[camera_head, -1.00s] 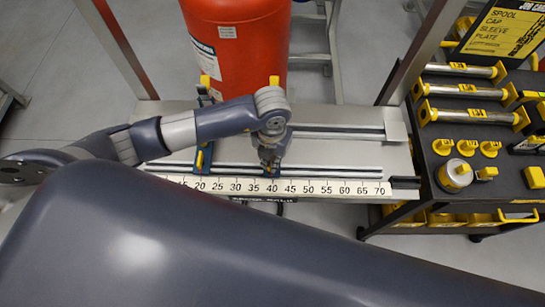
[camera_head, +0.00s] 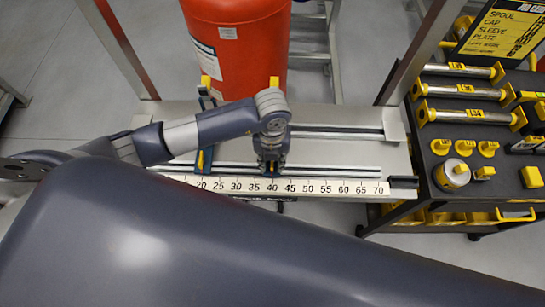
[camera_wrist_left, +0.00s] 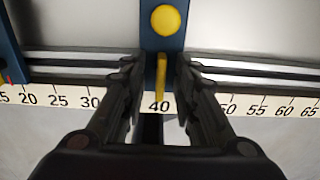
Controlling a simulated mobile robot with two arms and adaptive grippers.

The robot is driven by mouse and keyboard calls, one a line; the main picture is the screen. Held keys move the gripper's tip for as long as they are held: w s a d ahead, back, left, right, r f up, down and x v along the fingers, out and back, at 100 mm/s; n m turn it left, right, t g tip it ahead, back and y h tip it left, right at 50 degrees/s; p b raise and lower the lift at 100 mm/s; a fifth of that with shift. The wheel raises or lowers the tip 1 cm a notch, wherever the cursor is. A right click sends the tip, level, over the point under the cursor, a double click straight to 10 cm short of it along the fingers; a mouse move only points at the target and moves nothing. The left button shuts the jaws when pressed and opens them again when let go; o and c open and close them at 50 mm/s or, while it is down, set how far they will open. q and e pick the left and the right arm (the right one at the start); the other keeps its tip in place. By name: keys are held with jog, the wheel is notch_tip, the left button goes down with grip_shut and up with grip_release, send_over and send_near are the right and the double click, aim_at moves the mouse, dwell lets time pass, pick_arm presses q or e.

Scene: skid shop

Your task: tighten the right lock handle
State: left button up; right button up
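The right lock handle (camera_wrist_left: 160,78) is a slim yellow lever on the blue right bracket (camera_wrist_left: 151,42), below a round yellow knob (camera_wrist_left: 166,20). It points down towards the ruler near the 40 mark. My left gripper (camera_wrist_left: 160,68) is open, with one finger on each side of the lever and a visible gap on both sides. In the head view my left gripper (camera_head: 271,168) hides the lever and the lower part of this bracket, whose yellow top (camera_head: 274,82) shows behind my arm. My right gripper is in neither view.
A second blue bracket (camera_head: 205,97) stands to the left, close to my arm. A white ruler (camera_head: 325,187) runs along the bench front below the rail. A red cylinder (camera_head: 240,45) stands behind. A black cart (camera_head: 450,212) with yellow-ended spools is at the right.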

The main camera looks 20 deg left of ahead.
pick_arm(q)
jog(key=shift+r, duration=0.1)
jog(key=shift+r+p, duration=2.7)
jog(key=shift+r, duration=0.75)
jog(key=shift+w+m+b, duration=0.1)
jog(key=shift+m+b, duration=0.25)
jog(key=shift+m, duration=0.05)
jog(key=m+b, duration=0.1)
jog(key=m, duration=0.2)
jog(key=shift+b, duration=0.35)
jog(key=shift+r+m+b, duration=0.15)
jog(key=shift+m+b, duration=0.4)
jog(key=shift+m, duration=0.65)
jog(key=shift+r+m, duration=0.2)
jog(key=shift+m, duration=0.1)
